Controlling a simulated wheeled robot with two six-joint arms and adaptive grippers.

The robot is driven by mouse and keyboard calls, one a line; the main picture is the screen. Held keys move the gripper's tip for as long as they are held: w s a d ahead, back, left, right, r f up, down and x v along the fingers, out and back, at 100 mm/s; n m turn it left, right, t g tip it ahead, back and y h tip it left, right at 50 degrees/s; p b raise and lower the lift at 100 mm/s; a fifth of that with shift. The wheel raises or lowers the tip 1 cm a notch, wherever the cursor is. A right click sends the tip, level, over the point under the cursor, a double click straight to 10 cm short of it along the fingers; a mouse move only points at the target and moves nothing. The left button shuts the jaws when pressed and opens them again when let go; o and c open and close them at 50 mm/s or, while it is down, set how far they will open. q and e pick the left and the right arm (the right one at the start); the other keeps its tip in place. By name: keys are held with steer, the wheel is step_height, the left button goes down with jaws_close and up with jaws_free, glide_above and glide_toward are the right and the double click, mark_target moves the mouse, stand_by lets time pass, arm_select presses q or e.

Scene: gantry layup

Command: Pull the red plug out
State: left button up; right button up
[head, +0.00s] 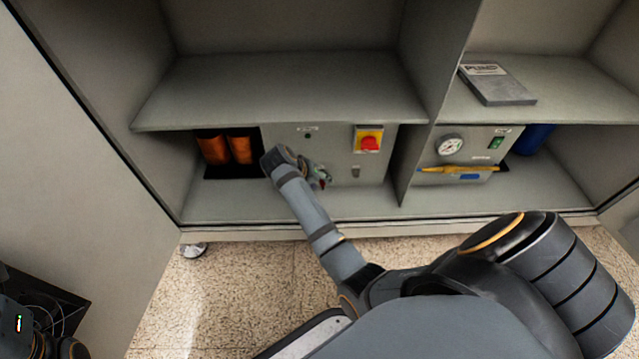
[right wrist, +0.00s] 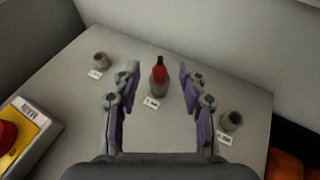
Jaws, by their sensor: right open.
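The red plug (right wrist: 160,75) sits in the middle grey socket (right wrist: 159,88) of a panel, with a white label beside it, in the right wrist view. Its tip is dark. My right gripper (right wrist: 158,70) is open, with one finger on each side of the plug and a visible gap to both. In the head view my right gripper (head: 317,174) is at the front of the grey control box (head: 340,145) on the lower shelf. A small bit of red shows at its fingers there; my wrist hides most of the plug. My left gripper is not in view.
Two empty sockets, one (right wrist: 100,60) and another (right wrist: 230,121), flank the plug. A red knob on a yellow plate (head: 368,141) is on the box's right. Orange cylinders (head: 228,149) stand to the left. A divider (head: 420,150) separates a gauge box (head: 462,150).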

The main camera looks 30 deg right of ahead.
steer(key=shift+d+f, duration=0.1)
steer(key=shift+f, duration=0.05)
jaws_close()
stand_by(0.5)
